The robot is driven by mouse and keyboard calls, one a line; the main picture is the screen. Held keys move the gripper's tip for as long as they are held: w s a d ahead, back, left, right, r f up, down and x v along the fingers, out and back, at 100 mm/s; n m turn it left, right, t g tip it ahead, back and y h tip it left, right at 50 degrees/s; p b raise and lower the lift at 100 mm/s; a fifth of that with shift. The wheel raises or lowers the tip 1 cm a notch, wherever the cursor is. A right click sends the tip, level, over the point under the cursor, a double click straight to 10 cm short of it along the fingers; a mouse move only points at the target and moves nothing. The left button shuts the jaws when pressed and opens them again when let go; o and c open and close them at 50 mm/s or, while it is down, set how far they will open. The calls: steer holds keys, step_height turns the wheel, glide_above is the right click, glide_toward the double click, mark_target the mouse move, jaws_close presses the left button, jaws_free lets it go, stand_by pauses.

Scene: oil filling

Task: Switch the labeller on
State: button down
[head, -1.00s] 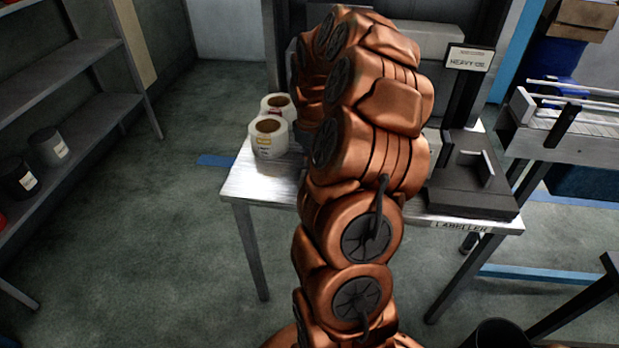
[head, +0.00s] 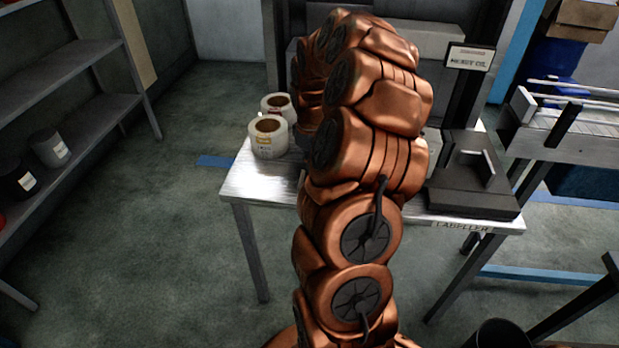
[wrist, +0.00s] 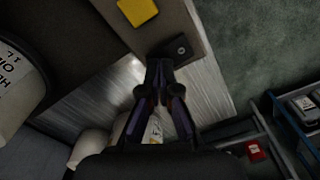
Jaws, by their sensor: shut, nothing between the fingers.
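The labeller (head: 470,190) is a dark machine with an upright plate, at the right end of a metal table in the head view. A sign (head: 470,58) stands on a dark post behind it. In the wrist view, a small dark block (wrist: 182,50) with a round spot, which looks like a switch, sits by a beige panel (wrist: 185,18). My gripper (wrist: 160,66) is shut and empty, its tips close to the block's left side; I cannot tell whether they touch. The arm hides my gripper in the head view.
Two white label rolls (head: 268,137) stand at the table's left end (head: 250,185). A white item marked with oil lettering (wrist: 15,85) is at the wrist view's left. Shelves (head: 75,130) stand far left, a conveyor (head: 570,125) at right. The left floor is clear.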

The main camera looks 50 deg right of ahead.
steer(key=shift+f+b, duration=0.3)
steer(key=shift+f, duration=0.25)
steer(key=shift+r, duration=0.1)
stand_by(0.3)
steer(key=shift+r+p, duration=0.6)
steer(key=shift+r, duration=2.85)
